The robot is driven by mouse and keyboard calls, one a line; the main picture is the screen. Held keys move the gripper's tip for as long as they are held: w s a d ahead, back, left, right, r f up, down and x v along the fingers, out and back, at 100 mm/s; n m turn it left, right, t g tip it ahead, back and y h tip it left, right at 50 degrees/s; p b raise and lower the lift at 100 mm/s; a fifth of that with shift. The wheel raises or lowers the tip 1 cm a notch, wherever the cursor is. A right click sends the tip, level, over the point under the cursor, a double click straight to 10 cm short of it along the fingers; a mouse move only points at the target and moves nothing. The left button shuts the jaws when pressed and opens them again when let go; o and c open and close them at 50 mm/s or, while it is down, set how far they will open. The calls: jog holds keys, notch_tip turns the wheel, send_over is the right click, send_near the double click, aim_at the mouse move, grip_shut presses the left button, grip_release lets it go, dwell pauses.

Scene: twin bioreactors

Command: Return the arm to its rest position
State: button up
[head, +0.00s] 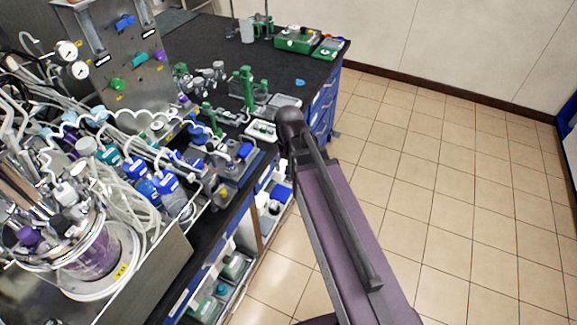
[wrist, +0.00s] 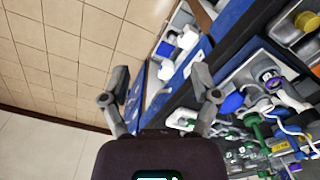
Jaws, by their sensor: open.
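My arm rises from the bottom of the head view as a mauve link with a dark grey bar, ending in a dark rounded joint at the bench's front edge. My gripper (wrist: 160,98) shows in the wrist view with its two grey fingers spread wide apart. Nothing is held between them. Behind the fingers are the blue cabinet fronts and the tiled floor. I cannot make out the gripper in the head view.
The black bench (head: 306,72) runs along the left, crowded with bottles, tubing and a glass vessel of purple liquid (head: 88,258). A steel panel (head: 88,40) with gauges stands behind. Open shelves (head: 228,268) lie below. Tiled floor (head: 450,190) on the right is clear.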

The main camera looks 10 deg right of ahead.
jog(key=shift+n, duration=0.8)
jog(key=s, duration=0.1)
jog(key=s+d, duration=0.1)
jog(key=s, duration=0.1)
jog(key=s+d, duration=0.1)
jog(key=shift+s+d, duration=0.25)
jog(key=shift+s, duration=0.1)
